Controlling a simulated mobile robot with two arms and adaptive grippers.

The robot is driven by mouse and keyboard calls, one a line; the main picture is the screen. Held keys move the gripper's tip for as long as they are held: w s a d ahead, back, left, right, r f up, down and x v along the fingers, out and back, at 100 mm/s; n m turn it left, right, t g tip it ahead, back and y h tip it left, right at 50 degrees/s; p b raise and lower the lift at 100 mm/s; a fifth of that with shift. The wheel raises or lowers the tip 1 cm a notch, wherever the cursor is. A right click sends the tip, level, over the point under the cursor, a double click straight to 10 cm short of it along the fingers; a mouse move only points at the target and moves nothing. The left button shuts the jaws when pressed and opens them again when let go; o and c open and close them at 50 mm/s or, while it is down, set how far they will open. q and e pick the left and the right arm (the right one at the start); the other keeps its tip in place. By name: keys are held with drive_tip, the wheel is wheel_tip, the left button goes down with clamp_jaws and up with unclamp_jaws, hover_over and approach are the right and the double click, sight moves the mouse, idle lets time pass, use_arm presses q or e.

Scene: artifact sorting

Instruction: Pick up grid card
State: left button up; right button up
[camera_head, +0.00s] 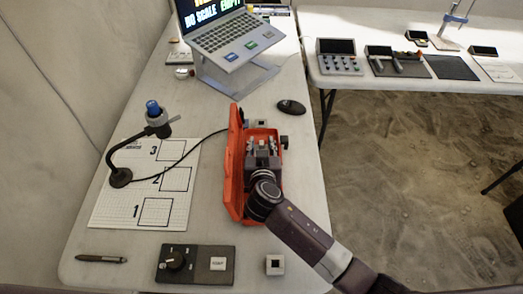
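A white gridded sheet (118,195) with squares marked 1, 2 and 3 lies on the left side of the near table. I cannot tell whether it is the grid card; no other card with a grid shows clearly. My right arm reaches in from the lower right. My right gripper (262,148) points away from me, over or in an open orange case (233,185). Its fingers are small and blend with the case, so I cannot tell whether they are open or hold anything. The gripper and wrist hide much of the inside of the case. My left gripper is out of view.
A gooseneck device (121,177) with a blue top stands on the sheet. A laptop (222,40) on a stand is at the back, with a black mouse (291,106) nearer. A knob panel (195,264), a pen (101,259) and a small white block (275,264) lie in front.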

clamp_jaws()
